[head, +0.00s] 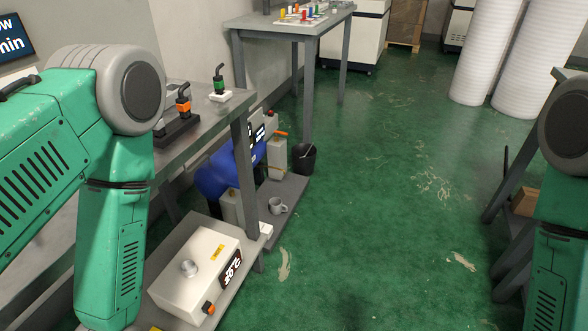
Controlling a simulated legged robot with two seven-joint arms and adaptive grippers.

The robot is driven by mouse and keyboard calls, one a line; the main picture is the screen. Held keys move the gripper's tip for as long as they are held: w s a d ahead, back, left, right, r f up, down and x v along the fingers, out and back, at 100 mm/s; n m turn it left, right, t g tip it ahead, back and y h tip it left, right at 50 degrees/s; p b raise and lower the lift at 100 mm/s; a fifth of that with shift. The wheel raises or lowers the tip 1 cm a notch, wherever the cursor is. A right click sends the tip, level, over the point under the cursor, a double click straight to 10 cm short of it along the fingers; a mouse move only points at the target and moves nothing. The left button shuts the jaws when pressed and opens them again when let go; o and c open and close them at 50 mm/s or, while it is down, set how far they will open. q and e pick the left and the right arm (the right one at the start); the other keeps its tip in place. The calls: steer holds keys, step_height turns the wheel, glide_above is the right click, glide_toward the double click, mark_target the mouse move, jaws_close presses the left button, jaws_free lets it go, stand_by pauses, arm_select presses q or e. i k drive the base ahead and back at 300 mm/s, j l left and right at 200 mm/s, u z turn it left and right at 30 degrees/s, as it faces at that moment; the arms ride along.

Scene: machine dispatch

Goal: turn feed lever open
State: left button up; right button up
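No lever here carries a readable "feed" label, so I cannot tell which one is the feed lever. A black-topped lever with an orange body (183,106) stands on a dark base on the left bench. A similar lever with a green body (219,84) stands upright on a white base farther along that bench. A small orange handle (281,133) sticks out sideways near the blue machine under the bench. My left arm fills the left side and hides part of the bench. My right arm shows at the right edge. Neither gripper is in view.
The left bench (205,121) has a lower shelf with a cream box (205,266) bearing a display and an orange knob. A blue tank (215,175), grey mug (277,206) and black bucket (304,159) stand beyond. The green floor (385,210) is clear in the middle.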

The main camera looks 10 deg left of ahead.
mark_target(230, 185)
steer(key=i+l+z, duration=0.15)
steer(key=i, duration=0.8)
steer(key=i+l+z, duration=0.1)
steer(key=i, duration=0.85)
steer(key=i+l+u, duration=0.1)
steer(key=i+u, duration=0.4)
steer(key=i+l+u, duration=0.25)
steer(key=u, duration=0.25)
steer(key=i+l+u, duration=0.6)
steer(key=l+u, duration=0.35)
steer(key=i+l+u, duration=0.15)
steer(key=l+u, duration=0.85)
steer(key=i+l, duration=0.05)
